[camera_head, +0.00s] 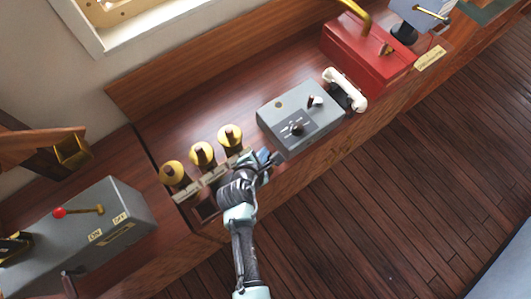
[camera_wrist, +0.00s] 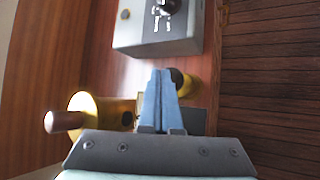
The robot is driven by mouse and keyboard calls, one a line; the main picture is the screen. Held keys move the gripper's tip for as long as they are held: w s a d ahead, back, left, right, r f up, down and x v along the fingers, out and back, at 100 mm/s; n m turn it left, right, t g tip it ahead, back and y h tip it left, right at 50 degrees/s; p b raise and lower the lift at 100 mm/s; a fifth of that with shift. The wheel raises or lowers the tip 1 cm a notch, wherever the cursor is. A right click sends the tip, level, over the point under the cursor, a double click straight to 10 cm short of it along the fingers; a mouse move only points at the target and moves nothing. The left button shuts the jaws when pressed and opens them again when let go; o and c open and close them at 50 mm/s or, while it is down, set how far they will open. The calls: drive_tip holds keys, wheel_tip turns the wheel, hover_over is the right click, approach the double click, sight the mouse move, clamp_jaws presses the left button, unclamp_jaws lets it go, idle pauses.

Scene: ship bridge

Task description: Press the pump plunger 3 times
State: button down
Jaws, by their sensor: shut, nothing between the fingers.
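My gripper (camera_head: 266,158) is over the front part of the wooden console, just right of a row of brass round fittings. Its blue fingers (camera_wrist: 162,74) are together with nothing between them. In the wrist view, a small brass piece with a dark top (camera_wrist: 187,84) shows just behind and right of the fingertips, partly hidden by them. It may be the pump plunger; I cannot tell whether the fingers touch it. In the head view my gripper covers that spot. The nearest brass fitting (camera_head: 230,137) has a dark handle and also shows left of the fingers in the wrist view (camera_wrist: 84,112).
A grey box with knobs (camera_head: 290,118) stands just right of my gripper, with a white handset (camera_head: 345,90) and a red box (camera_head: 368,58) beyond. Two more brass fittings (camera_head: 203,155) stand left. A grey lever box (camera_head: 100,222) is at lower left. The wooden floor (camera_head: 400,200) is clear.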

drive_tip(key=shift+s+f+b, duration=0.1)
drive_tip(key=shift+f+b, duration=0.95)
drive_tip(key=shift+f, duration=0.5)
idle(0.9)
drive_tip(key=shift+r, duration=0.15)
drive_tip(key=shift+r+p, duration=1.9)
drive_tip(key=shift+p, duration=0.2)
wheel_tip(320, 180, up, 5)
drive_tip(key=p, duration=0.5)
drive_tip(key=shift+r, duration=0.1)
